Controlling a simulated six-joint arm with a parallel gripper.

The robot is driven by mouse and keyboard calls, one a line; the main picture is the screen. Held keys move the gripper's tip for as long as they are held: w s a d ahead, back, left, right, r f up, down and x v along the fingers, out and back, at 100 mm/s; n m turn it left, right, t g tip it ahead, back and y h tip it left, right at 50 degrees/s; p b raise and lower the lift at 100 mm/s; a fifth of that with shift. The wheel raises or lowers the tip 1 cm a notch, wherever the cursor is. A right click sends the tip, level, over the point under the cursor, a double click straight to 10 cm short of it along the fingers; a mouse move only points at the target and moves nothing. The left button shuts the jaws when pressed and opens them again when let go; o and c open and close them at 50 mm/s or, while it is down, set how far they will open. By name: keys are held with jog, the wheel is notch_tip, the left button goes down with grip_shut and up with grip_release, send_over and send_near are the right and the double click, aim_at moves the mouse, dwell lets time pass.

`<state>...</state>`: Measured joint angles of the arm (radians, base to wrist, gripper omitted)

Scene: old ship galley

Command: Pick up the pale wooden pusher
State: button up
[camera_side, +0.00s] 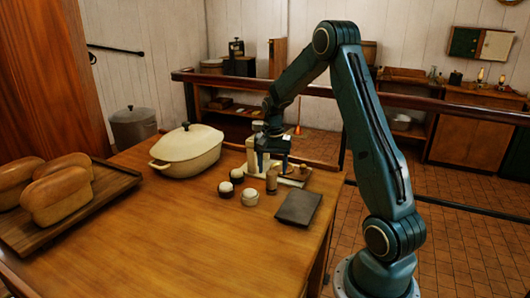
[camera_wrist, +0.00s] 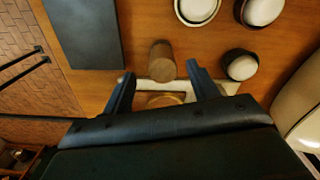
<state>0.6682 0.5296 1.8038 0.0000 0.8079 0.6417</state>
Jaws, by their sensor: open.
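My gripper (camera_side: 272,160) is open and points down over the far right part of the table. In the wrist view, my gripper's fingers (camera_wrist: 160,72) stand apart with nothing clamped. A short brown wooden cylinder (camera_wrist: 162,58) stands just ahead of the gap between the fingertips; it also shows in the side view (camera_side: 271,183). A paler, tan round wooden piece (camera_wrist: 165,100) lies between the fingers, beside a cream strip (camera_wrist: 143,86); my gripper body partly hides both. I cannot tell for sure which wooden piece is the pusher.
A dark slab (camera_side: 298,207) lies near the table's right edge. Three small dark pots with pale tops, one nearest (camera_side: 250,197), stand left of the cylinder. A cream lidded casserole (camera_side: 186,150) stands farther left. Loaves lie on a wooden tray (camera_side: 100,210). The table's front middle is clear.

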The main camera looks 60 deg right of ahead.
aim_at(272, 181)
jog(key=shift+f, duration=0.35)
jog(key=shift+w+f, duration=0.15)
jog(key=shift+f, duration=2.4)
jog(key=c, duration=1.2)
jog(key=shift+o, duration=0.2)
jog(key=shift+d+r, duration=0.1)
jog(key=shift+r, duration=0.1)
notch_tip(272, 181, up, 20)
jog(key=shift+f, duration=0.15)
